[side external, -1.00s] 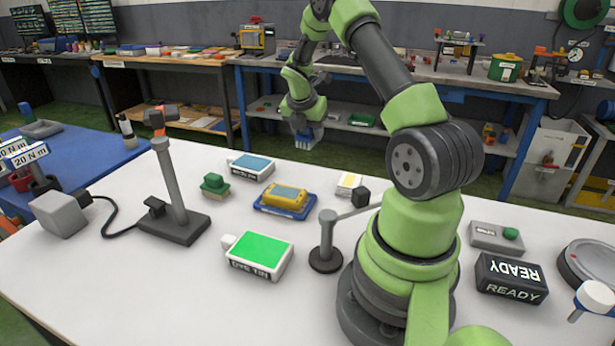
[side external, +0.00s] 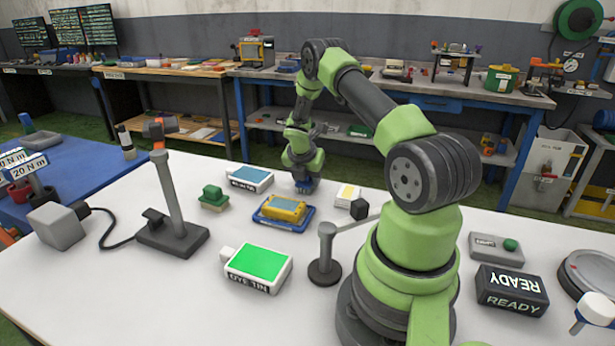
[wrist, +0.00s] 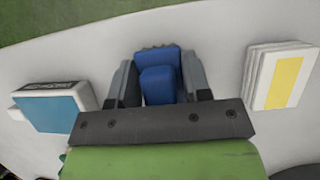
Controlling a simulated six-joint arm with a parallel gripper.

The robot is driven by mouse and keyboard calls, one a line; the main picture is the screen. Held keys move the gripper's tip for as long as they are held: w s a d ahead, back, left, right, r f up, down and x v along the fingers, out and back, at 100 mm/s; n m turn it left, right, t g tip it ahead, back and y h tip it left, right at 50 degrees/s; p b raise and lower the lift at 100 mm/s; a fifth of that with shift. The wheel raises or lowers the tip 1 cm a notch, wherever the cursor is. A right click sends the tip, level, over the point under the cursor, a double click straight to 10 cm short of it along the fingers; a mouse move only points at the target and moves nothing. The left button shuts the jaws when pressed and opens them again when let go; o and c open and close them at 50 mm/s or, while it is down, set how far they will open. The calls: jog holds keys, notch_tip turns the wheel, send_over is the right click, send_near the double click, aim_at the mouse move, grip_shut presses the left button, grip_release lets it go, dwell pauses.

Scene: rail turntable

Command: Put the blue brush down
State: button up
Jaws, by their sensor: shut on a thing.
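My gripper (side external: 304,184) is low over the far edge of the white table (side external: 140,284), between the blue-topped tin and the white and yellow block. It is shut on the blue brush (wrist: 159,84), which shows between the two fingers in the wrist view. In the side view only a little blue shows under the gripper, at or close to the table top. I cannot tell whether the brush touches the table.
The blue-topped tin (wrist: 50,110) is to the left and the white and yellow block (wrist: 279,77) to the right. A yellow item on a blue tray (side external: 283,222), a green brush-like item (side external: 213,198) and the green dye tin (side external: 257,267) stand nearer. White table is clear around the brush.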

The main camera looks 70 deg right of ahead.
jog(key=shift+f, duration=0.1)
jog(key=o, duration=0.9)
jog(key=w+a+r+m+t, duration=0.1)
jog(key=a+r+m, duration=0.3)
jog(key=a+r, duration=0.5)
jog(key=a+r+m+t, duration=0.1)
jog(key=a+r+m, duration=0.3)
jog(key=r, duration=0.9)
jog(key=s+a+r+m+t+y, duration=0.2)
jog(key=s+a+m, duration=0.4)
jog(key=a, duration=0.5)
jog(key=s+a+r+m+t+y, duration=0.3)
jog(key=s+a+r+m, duration=0.3)
jog(key=a, duration=0.5)
jog(key=shift+s+r+m+y, duration=0.15)
jog(key=shift+s+m+y, duration=0.3)
jog(key=shift+m+y, duration=0.45)
